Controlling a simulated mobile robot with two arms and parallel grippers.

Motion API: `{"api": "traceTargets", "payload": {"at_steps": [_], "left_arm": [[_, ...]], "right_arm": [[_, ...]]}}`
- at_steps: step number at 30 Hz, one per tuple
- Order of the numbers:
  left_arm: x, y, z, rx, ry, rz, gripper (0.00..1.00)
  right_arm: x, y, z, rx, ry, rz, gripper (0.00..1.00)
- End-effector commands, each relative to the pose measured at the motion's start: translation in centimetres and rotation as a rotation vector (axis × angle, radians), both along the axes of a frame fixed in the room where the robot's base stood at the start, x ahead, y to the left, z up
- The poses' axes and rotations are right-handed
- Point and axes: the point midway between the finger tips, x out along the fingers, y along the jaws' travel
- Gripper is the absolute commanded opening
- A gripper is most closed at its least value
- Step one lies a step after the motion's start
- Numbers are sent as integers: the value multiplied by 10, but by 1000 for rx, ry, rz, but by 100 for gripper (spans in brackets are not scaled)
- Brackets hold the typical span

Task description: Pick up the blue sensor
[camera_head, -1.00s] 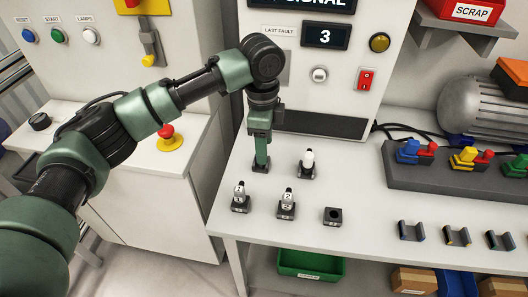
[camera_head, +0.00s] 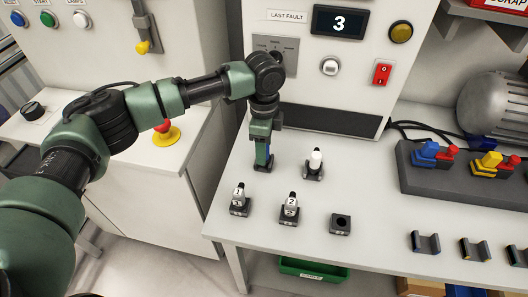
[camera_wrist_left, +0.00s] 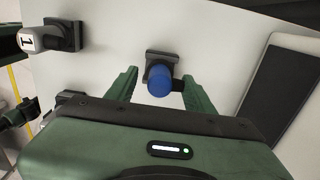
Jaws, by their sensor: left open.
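The blue sensor (camera_wrist_left: 159,80) stands in a small black holder (camera_wrist_left: 158,57) in the left wrist view. My left gripper (camera_wrist_left: 160,84) is open, with one finger on each side of the blue sensor. Gaps show between the sensor and both fingers. In the head view my left gripper (camera_head: 262,163) points down at the back left of the bench. A little blue of the sensor (camera_head: 268,158) shows by its fingers, which hide most of it. My right gripper is not in view.
A white-topped sensor (camera_head: 315,160) stands right of the gripper. Sensors labelled 1 (camera_head: 239,198) and 2 (camera_head: 290,207) and an empty-looking black holder (camera_head: 340,224) are in front. A grey block with coloured connectors (camera_head: 455,175) is farther right on the white bench (camera_head: 375,205).

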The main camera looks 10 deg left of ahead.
Motion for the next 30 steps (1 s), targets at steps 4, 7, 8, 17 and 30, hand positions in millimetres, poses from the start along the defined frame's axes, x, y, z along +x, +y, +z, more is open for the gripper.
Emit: {"api": "traceTargets", "payload": {"at_steps": [4,7,8,17,30], "left_arm": [[0,0,-1,0,-1,0,53],[0,0,-1,0,-1,0,47],[0,0,-1,0,-1,0,39],[0,0,-1,0,-1,0,0],[1,-1,18,-2,-3,1,0]], "right_arm": [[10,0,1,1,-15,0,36],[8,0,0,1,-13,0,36],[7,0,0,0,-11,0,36],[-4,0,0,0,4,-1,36],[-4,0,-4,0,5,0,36]]}}
